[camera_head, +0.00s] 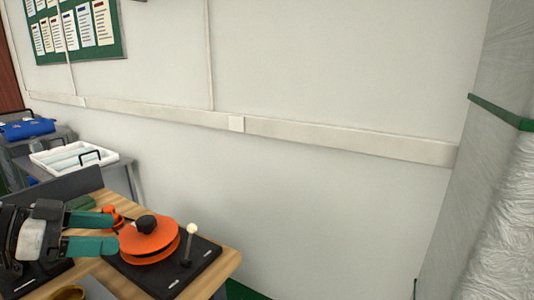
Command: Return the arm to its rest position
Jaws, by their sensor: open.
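My gripper (112,229) reaches in from the left edge, with two teal fingers pointing right, one above the other. The fingers are apart and I see nothing held between them. The fingertips are close to an orange round device with a black knob (149,238), on a black base on the wooden table. I cannot tell whether the lower fingertip touches it. Only the end of my arm shows; the rest is outside the picture.
The wooden table (222,264) ends at right, near the white wall (330,200). A white-knobbed lever (189,240) stands upright on the black base. A white tray (75,158) sits on a grey stand behind. A wrapped grey column (480,190) stands at right.

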